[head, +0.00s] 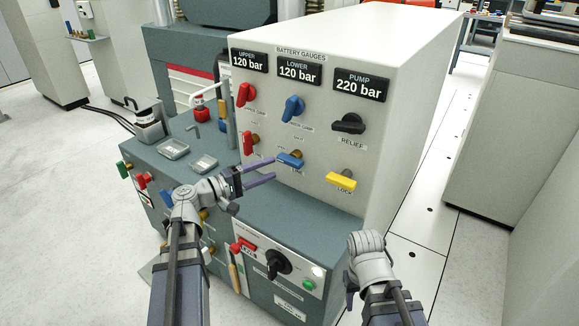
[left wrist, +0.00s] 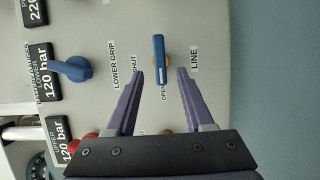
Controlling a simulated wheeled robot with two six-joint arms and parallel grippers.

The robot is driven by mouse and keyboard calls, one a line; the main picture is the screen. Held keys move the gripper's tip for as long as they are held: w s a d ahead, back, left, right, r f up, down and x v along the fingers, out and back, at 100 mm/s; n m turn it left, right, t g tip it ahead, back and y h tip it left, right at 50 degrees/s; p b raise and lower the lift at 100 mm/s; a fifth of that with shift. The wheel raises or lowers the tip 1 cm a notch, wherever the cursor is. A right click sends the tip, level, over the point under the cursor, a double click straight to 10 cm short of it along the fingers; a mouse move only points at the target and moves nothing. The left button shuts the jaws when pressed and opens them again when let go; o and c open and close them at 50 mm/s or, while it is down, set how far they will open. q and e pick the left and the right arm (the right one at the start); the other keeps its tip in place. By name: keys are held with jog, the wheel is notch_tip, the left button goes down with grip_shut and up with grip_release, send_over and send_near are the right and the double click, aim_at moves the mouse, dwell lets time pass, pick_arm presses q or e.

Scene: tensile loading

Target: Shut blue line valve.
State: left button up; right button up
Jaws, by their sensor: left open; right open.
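The blue line valve handle (head: 290,159) is the lower blue one on the white panel, above the LINE label. It lies crosswise, with one end beside the OPEN label; the SHUT label is above it. My left gripper (head: 274,168) is open and empty in front of the panel, fingers pointing at the handle. In the left wrist view the handle shows between and beyond the fingertips (left wrist: 160,72); I see no contact. My right arm's fingers do not show.
The blue lower grip handle (head: 293,107) is above the line valve. Red handles (head: 247,94) are to the left, a black relief handle (head: 348,124) and yellow lock handle (head: 341,181) to the right. A teal bench top (head: 280,215) lies below the panel.

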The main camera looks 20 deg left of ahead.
aim_at(286, 162)
pick_arm(q)
jog(key=x, duration=0.7)
jog(key=shift+w+d, duration=0.25)
jog(key=shift+d, duration=0.05)
grip_shut()
dwell(0.4)
